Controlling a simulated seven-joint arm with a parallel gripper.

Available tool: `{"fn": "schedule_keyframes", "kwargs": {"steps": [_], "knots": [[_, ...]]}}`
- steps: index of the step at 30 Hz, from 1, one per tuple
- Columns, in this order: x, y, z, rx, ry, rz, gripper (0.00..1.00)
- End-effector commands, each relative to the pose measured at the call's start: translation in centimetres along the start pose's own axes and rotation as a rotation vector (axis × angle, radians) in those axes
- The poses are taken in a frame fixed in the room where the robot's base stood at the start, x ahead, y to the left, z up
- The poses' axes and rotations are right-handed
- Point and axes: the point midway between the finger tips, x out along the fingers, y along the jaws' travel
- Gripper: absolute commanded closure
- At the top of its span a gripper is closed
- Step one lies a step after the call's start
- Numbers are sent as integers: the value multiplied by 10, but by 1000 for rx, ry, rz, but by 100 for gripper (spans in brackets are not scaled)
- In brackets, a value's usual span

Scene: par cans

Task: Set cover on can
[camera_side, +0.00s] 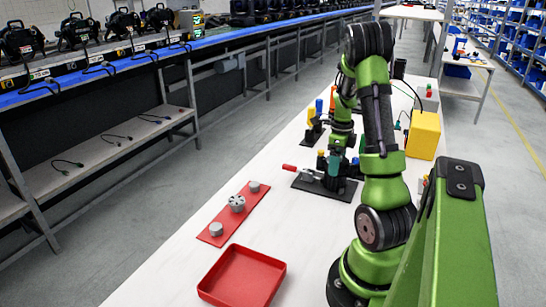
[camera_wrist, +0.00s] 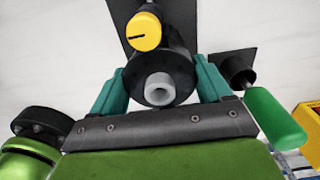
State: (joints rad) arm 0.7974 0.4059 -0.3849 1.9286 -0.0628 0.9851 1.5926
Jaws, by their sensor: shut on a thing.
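In the wrist view my gripper (camera_wrist: 160,82) has its two teal fingers against opposite sides of a black round part (camera_wrist: 178,62). In the side view my gripper (camera_side: 335,163) points down over a black fixture (camera_side: 318,185) with a red-handled clamp (camera_side: 290,168). The held part is hard to make out there. I cannot pick out the can; whether the held part touches anything below is hidden.
A yellow knob (camera_wrist: 145,31) and a green handle (camera_wrist: 274,117) lie close around the fingers. A red plate (camera_side: 218,228) with grey parts and an empty red tray (camera_side: 242,277) are at the table's front. A yellow box (camera_side: 423,135) stands to the right.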

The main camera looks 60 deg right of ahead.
Motion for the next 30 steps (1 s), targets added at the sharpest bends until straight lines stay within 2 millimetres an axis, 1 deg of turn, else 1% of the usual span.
{"fn": "schedule_keyframes", "kwargs": {"steps": [22, 23, 24, 30], "knots": [[3, 0, 0, 0, -1, 0, 49], [3, 0, 0, 0, -1, 0, 21], [3, 0, 0, 0, -1, 0, 15], [3, 0, 0, 0, 0, 0, 14]]}}
